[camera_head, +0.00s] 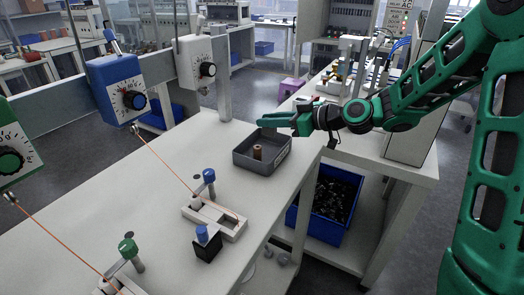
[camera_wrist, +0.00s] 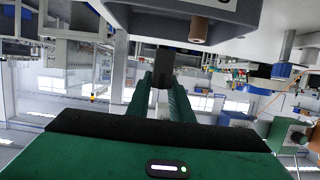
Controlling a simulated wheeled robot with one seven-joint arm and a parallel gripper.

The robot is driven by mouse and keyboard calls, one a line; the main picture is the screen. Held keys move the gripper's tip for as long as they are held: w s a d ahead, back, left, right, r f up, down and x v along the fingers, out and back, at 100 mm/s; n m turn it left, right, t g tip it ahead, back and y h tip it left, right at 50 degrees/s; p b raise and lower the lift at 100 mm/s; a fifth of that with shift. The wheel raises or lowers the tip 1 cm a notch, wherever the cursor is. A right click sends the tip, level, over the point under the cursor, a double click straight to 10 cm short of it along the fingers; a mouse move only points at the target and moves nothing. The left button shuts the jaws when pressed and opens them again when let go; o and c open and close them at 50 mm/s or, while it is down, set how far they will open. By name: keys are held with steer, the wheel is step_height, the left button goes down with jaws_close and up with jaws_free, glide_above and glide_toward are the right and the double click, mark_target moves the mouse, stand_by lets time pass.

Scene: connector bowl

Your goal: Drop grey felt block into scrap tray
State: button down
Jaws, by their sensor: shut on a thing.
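My gripper (camera_head: 276,121) reaches in from the right in the head view, its green fingers over the far edge of the grey scrap tray (camera_head: 252,167). In the wrist view my gripper (camera_wrist: 161,83) is shut on a dark grey block (camera_wrist: 163,61), which shows beyond the fingertips. The block is hard to make out in the head view against the fingers and tray. The tray stands on the white table; its wall also shows at the top of the wrist view (camera_wrist: 235,9). A brown spool-like piece (camera_head: 257,152) stands inside the tray.
A white fixture (camera_head: 227,226) with a blue-topped post and a black block with a blue knob (camera_head: 207,245) stand nearer on the table. Orange cords run to dial boxes (camera_head: 122,90) at the left. A blue bin (camera_head: 325,210) sits below, right of the table.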

mark_target(275, 135)
steer(key=shift+a+f, duration=0.1)
steer(key=shift+f, duration=2.4)
steer(key=c, duration=1.5)
jaws_free()
steer(key=v, duration=1)
steer(key=shift+s+d+r, duration=0.15)
steer(key=shift+d, duration=0.2)
